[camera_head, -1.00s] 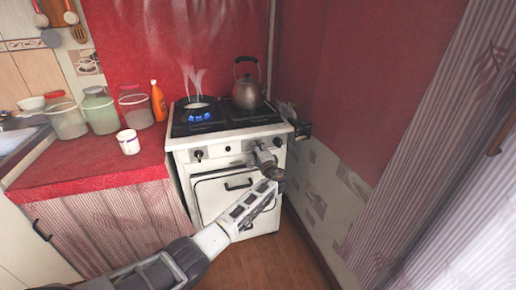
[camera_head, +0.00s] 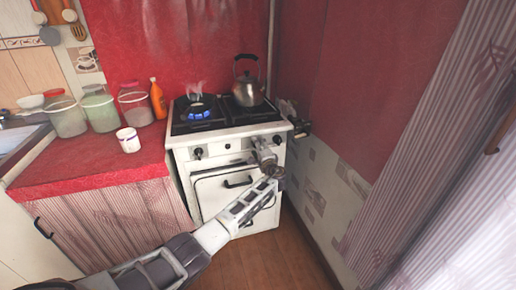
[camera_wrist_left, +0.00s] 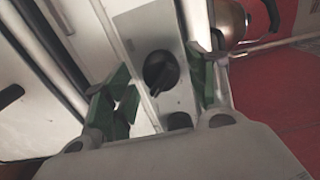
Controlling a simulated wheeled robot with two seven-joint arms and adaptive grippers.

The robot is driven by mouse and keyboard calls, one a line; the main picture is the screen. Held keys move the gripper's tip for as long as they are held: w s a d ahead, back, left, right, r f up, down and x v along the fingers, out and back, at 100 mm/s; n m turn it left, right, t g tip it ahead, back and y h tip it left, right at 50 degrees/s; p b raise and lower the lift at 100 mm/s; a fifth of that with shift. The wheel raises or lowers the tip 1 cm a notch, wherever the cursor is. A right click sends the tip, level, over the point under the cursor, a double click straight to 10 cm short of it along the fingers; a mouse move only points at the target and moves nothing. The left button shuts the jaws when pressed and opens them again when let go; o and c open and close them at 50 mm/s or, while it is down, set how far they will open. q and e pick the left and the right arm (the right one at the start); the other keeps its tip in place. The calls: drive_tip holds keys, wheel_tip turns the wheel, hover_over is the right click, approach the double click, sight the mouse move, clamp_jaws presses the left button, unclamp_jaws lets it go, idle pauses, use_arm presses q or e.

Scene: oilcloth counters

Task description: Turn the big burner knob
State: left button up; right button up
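The white stove (camera_head: 212,168) stands against the red wall, with dark knobs along its front panel. One knob shows at the left (camera_head: 198,153). My left gripper (camera_head: 262,147) is at the right part of this panel and hides some of it. In the left wrist view, a black round knob (camera_wrist_left: 160,72) lies between the two green fingers of my left gripper (camera_wrist_left: 160,66). The fingers are spread, with visible gaps to the knob. A second dark knob (camera_wrist_left: 179,121) shows below it, partly hidden by the gripper body. My right gripper is out of view.
A blue flame (camera_head: 198,112) burns on the left burner. A metal kettle (camera_head: 248,92) stands at the back right of the stovetop. Jars, an orange bottle (camera_head: 158,99) and a white mug (camera_head: 128,140) stand on the red counter (camera_head: 95,165). A wall is close on the right.

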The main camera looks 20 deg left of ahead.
use_arm(q)
drive_tip(key=v, duration=1.2)
idle(0.7)
idle(0.5)
